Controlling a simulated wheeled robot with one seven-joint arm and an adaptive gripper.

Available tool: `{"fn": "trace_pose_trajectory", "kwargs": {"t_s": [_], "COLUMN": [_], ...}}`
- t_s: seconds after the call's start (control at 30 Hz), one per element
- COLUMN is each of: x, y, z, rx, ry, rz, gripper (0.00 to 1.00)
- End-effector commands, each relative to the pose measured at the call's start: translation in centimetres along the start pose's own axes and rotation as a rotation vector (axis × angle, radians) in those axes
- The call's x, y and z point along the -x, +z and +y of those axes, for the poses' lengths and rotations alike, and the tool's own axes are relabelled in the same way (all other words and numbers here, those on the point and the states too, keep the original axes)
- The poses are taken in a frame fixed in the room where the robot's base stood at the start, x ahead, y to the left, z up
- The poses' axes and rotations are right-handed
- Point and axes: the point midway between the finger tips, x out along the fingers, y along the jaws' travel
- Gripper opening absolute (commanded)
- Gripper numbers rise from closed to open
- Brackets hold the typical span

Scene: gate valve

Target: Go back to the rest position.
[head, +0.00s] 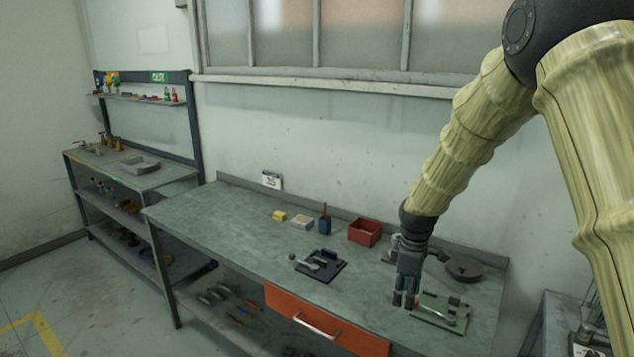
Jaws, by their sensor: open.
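My gripper (404,300) is open and points down over the right part of the grey-green workbench (235,222). Its fingertips are at the left end of a green plate with a metal fitting (440,310); I cannot tell whether they touch it. Nothing shows between the fingers. My arm comes in from the upper right in a pale yellow sleeve. A dark plate with a metal lever part (318,265) lies left of my gripper, apart from it. Part of a grey object behind my gripper is hidden by it.
A red bin (364,232), a blue holder (325,220), a yellow block (279,216) and a dark round pan (464,268) stand along the bench's back. An orange drawer (325,325) is below the front edge. A shelf unit (135,180) stands left. The bench's left end is clear.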

Motion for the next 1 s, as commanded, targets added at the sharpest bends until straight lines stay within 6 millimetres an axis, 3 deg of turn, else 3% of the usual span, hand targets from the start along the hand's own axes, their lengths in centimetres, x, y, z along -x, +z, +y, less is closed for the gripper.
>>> {"fn": "trace_pose_trajectory", "kwargs": {"t_s": [0.03,0.17,0.37,0.57,0.73,1.0], "x": [0.3,-3.0,-9.4,-15.6,-22.0,-34.0], "y": [0.2,0.3,-0.3,1.3,4.4,10.7], "z": [-0.4,-1.1,-0.9,-3.9,-9.3,-21.1], "rx": [0.0,-0.037,-0.101,-0.197,-0.326,-0.613], "ry": [0.003,-0.004,-0.025,-0.03,-0.024,-0.024], "rz": [0.001,0.0,-0.008,-0.009,-0.002,0.001], "gripper": [0.49,0.49,0.49,0.49,0.49,0.49]}}
